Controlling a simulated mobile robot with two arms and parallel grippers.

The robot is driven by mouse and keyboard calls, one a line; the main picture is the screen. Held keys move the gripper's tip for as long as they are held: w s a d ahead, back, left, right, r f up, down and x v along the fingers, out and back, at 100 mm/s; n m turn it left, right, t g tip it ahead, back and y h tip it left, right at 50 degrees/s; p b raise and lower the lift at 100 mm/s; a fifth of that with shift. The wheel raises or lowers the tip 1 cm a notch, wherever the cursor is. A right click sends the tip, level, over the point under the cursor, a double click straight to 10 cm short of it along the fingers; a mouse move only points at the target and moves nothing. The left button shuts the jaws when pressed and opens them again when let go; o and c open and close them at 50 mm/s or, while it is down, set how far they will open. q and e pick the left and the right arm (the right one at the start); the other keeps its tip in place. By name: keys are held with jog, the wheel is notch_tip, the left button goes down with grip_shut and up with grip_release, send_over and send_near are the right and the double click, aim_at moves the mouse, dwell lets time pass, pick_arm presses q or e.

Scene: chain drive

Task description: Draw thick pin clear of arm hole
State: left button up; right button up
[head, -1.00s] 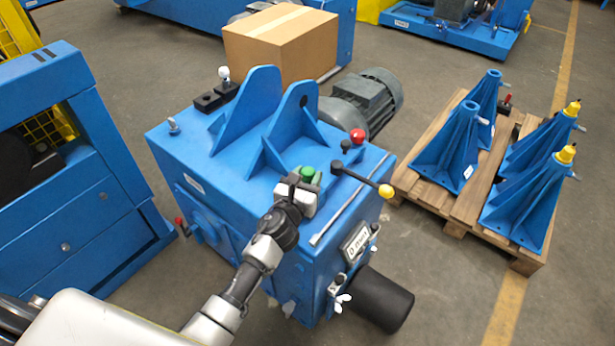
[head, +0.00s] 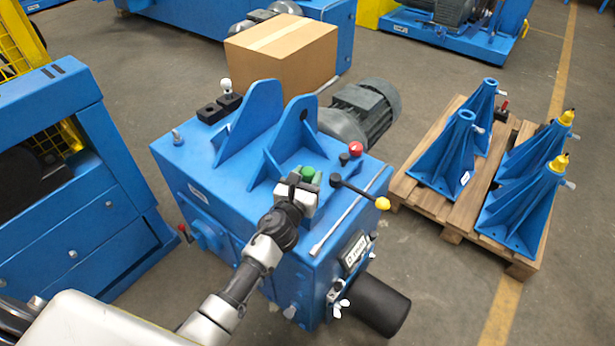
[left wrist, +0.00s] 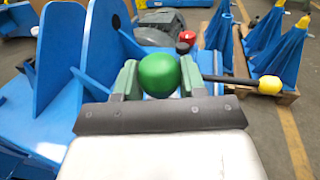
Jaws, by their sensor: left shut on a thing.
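My left gripper (head: 304,188) is shut on a pin with a round green knob (head: 308,173), over the top of the blue machine housing (head: 225,205). In the left wrist view the green knob (left wrist: 159,75) sits between the two fingers (left wrist: 160,88). The pin's shaft is hidden behind the gripper, so I cannot tell how much of it is in a hole. A black lever arm (head: 358,191) with a yellow knob (head: 382,203) lies just right of the gripper. The arm's hole does not show. My right gripper is not in view.
A red knob (head: 355,148) stands behind the lever. Two blue upright plates (head: 246,123) rise behind the gripper. Black blocks (head: 213,113), one with a white-knobbed pin (head: 226,85), sit at the back left. A pallet (head: 436,205) with blue stands is on the right.

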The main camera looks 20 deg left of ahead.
aim_at(308, 170)
pick_arm(q)
jog(key=shift+r+p, duration=1.85)
jog(key=shift+r, duration=0.3)
